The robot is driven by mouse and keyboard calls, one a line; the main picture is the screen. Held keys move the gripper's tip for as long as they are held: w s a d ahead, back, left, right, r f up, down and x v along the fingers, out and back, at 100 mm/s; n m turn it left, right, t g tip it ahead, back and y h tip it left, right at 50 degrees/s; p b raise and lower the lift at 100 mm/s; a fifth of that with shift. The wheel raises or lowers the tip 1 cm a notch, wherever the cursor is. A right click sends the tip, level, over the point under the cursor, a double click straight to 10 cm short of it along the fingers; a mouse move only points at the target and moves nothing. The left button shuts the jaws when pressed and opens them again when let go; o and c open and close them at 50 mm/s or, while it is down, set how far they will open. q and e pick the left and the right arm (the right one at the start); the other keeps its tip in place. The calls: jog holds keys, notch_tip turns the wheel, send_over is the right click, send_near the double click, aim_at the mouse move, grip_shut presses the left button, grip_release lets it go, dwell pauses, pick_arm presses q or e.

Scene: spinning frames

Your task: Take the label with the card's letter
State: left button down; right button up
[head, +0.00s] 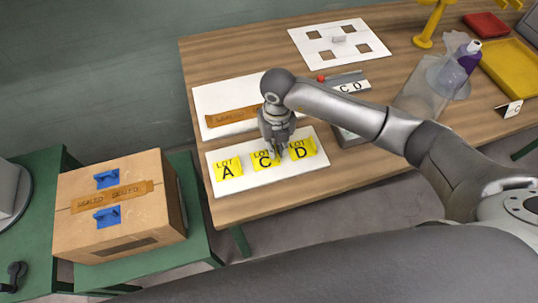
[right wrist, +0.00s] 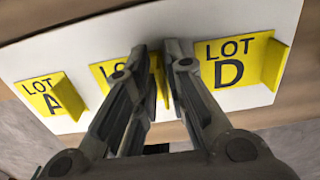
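A small folded white card (head: 508,109) with a dark letter, which looks like C, stands at the table's right front. Yellow labels lie in a row on a white board (head: 237,185): LOT A (head: 228,169), LOT C (head: 262,160) and LOT D (head: 302,149). The right wrist view shows upright tabs on label A (right wrist: 42,95) and label D (right wrist: 240,60). My right gripper (head: 279,154) is down at the C label; its fingers are close together around that label's tab (right wrist: 165,88). They hide most of the C label in the right wrist view. My left gripper is out of view.
A taped cardboard box (head: 120,225) stands on a green stand at the left. A white sheet with a brown strip (head: 232,116) lies behind the labels. A white board with square holes (head: 340,42), a yellow tray (head: 510,72) and a purple-and-clear bottle (head: 468,60) are farther back.

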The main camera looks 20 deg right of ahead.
grip_shut()
jog(key=shift+r, duration=0.15)
